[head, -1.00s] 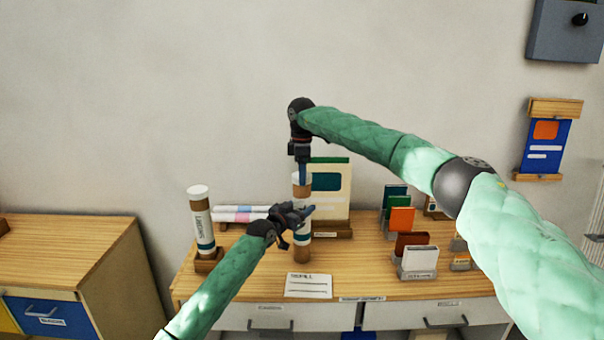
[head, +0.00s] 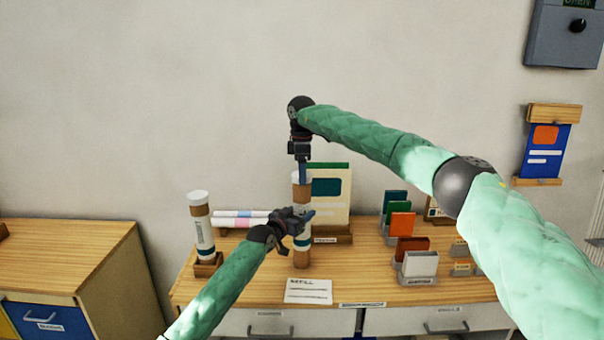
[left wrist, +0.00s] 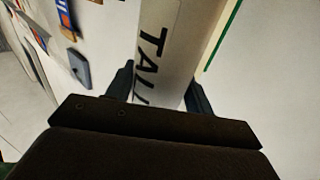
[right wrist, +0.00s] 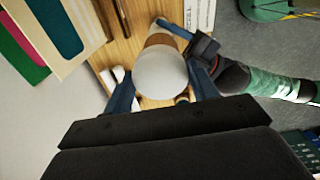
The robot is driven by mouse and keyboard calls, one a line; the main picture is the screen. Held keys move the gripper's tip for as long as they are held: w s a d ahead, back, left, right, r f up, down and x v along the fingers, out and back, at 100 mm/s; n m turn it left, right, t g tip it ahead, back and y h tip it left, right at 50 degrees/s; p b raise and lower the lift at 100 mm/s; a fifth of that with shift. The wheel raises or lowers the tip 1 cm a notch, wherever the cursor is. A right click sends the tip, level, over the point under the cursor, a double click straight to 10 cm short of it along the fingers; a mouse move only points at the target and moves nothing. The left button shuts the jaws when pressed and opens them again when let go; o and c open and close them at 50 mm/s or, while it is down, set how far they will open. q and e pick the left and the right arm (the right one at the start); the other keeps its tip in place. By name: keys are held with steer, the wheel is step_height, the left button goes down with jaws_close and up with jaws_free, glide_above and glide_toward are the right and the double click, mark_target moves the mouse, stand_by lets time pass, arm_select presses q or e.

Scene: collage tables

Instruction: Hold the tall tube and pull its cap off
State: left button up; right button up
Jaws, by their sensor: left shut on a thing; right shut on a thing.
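The tall tube (head: 302,245) stands upright on the wooden table, with a brown body and a white label. The label reads "TALL" on the tube in the left wrist view (left wrist: 158,50). My left gripper (head: 306,217) is shut around the tube's middle from the left side. The tube's white cap (right wrist: 160,75) sits on its top end. My right gripper (head: 302,178) points straight down and is shut on the cap, with one finger on each side of it in the right wrist view. The cap's lower edge is hard to make out in the head view.
A second capped tube (head: 201,225) stands in a wooden holder at left. Rolled papers (head: 238,218) lie behind my left gripper. A framed board (head: 333,195) stands close behind the tube. A card (head: 308,291) lies in front. Small coloured books (head: 400,223) stand at right.

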steer(key=shift+r, duration=2.05)
arm_select(q)
steer(key=o, duration=1.5)
steer(key=shift+c, duration=0.2)
arm_select(e)
steer(key=shift+f, duration=0.1)
